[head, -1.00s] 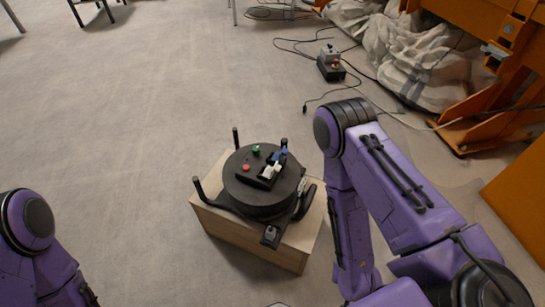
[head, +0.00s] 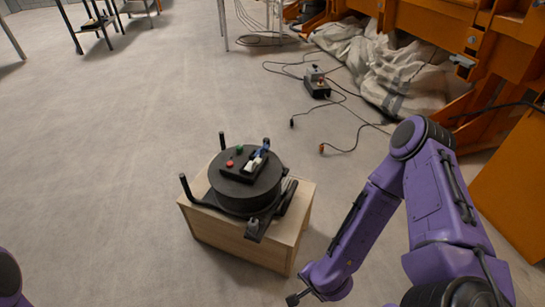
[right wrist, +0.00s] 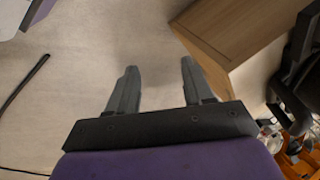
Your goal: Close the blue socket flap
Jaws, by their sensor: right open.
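The blue socket flap (head: 263,149) is on top of a round black device (head: 240,198), beside a white part (head: 251,165). The flap seems raised, but it is too small to be sure of its angle. My right gripper (head: 294,299) is low at the bottom edge of the head view, in front of the device and apart from it. In the right wrist view (right wrist: 158,66) its two fingers are spread and empty. My left gripper is outside the head view; only a bit of my left arm shows at the lower left.
The device stands on a wooden box (head: 245,248), which also shows in the right wrist view (right wrist: 240,25). A control box (head: 317,88) with cables lies behind. Orange machinery (head: 515,185) stands at right. Floor left is clear.

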